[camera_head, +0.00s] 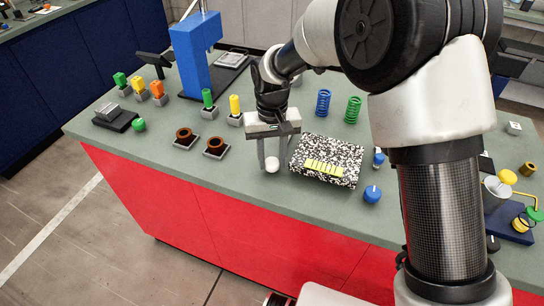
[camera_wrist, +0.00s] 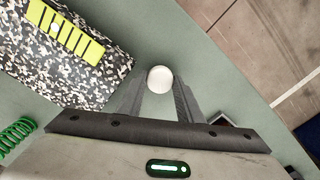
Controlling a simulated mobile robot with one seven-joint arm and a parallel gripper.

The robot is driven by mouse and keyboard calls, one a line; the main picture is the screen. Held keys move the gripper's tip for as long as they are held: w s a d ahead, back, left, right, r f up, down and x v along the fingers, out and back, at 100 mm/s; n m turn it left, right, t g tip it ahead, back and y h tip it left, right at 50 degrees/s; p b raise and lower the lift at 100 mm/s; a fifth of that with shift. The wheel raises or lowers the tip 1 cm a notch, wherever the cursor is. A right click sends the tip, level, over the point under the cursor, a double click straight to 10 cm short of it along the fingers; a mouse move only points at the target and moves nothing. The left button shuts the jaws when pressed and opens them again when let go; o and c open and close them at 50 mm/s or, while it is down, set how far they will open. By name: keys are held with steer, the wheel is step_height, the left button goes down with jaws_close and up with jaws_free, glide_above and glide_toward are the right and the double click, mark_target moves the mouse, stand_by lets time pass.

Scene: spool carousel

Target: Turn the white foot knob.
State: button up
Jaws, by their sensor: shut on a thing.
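The white foot knob (camera_head: 272,165) is a small round knob near the front edge of the bench, just left of a black-and-white speckled block (camera_head: 335,148). My gripper (camera_head: 272,152) points down over it, its two fingers on either side of the knob. In the wrist view the white knob (camera_wrist: 159,79) sits between the fingertips of my gripper (camera_wrist: 159,88), and the fingers are shut on it. The speckled block (camera_wrist: 60,62) carries a yellow slotted strip (camera_head: 324,168) and lies close beside the fingers. The knob's underside is hidden.
A blue knob (camera_head: 372,194) stands right of the block, and a green knob (camera_head: 138,125) far left. Two brown rings on dark trays (camera_head: 187,143) lie to the left. Blue and green springs (camera_head: 353,110) stand behind. The green bench top (camera_head: 240,178) is clear at the front edge.

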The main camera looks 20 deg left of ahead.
mark_target(272, 161)
steer(key=shift+r+n, duration=0.1)
steer(key=shift+n, duration=0.5)
steer(key=o, duration=0.8)
steer(key=shift+c, duration=0.2)
step_height(272, 161, up, 17)
steer(key=p, duration=0.1)
steer(key=shift+r, duration=0.2)
